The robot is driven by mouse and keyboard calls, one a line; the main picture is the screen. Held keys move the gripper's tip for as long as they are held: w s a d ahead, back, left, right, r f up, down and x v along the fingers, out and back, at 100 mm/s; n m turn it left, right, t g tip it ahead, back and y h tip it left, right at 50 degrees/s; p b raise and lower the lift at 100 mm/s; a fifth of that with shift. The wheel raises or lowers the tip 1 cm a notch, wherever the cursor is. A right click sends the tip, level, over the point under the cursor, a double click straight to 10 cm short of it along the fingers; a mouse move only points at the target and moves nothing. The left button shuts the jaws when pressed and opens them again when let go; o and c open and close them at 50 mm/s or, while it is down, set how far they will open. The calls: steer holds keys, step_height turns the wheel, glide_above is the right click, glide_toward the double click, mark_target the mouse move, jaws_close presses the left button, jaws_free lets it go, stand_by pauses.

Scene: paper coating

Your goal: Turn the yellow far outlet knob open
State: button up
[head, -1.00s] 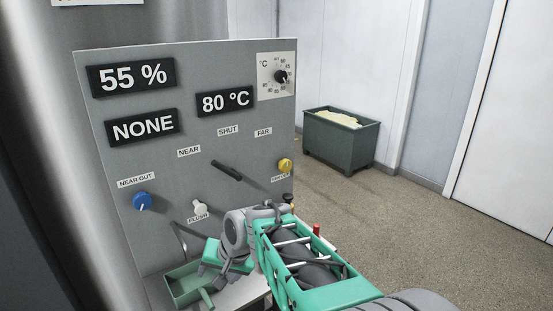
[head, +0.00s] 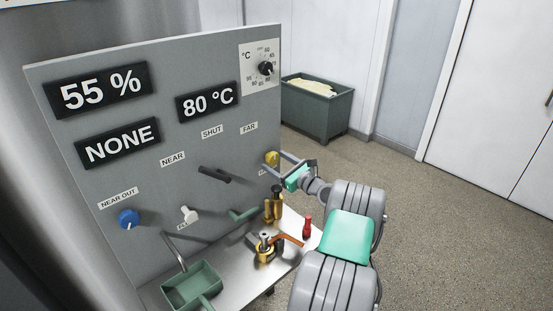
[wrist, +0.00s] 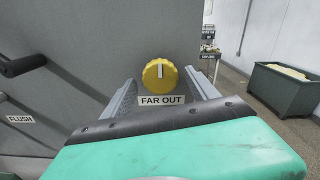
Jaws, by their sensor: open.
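The yellow far outlet knob (head: 271,158) is on the right side of the grey panel, partly hidden by my gripper in the head view. In the wrist view the knob (wrist: 160,75) is round and ridged, with a pale pointer line standing upright, above a FAR OUT label (wrist: 161,100). My gripper (head: 277,160) is open. Its two fingers (wrist: 160,85) reach toward the panel, one on each side of the knob, with gaps visible between them and it. I cannot tell exactly how far the fingertips reach along the knob's depth.
Left on the panel are a black lever (head: 215,174), a white flush knob (head: 188,215) and a blue near outlet knob (head: 129,219). Below is a metal shelf (head: 240,281) with a green scoop (head: 192,287), brass fittings and a red-topped item (head: 307,228). A green bin (head: 317,108) stands behind.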

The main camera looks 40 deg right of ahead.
steer(key=shift+w, duration=0.35)
steer(key=shift+c, duration=0.2)
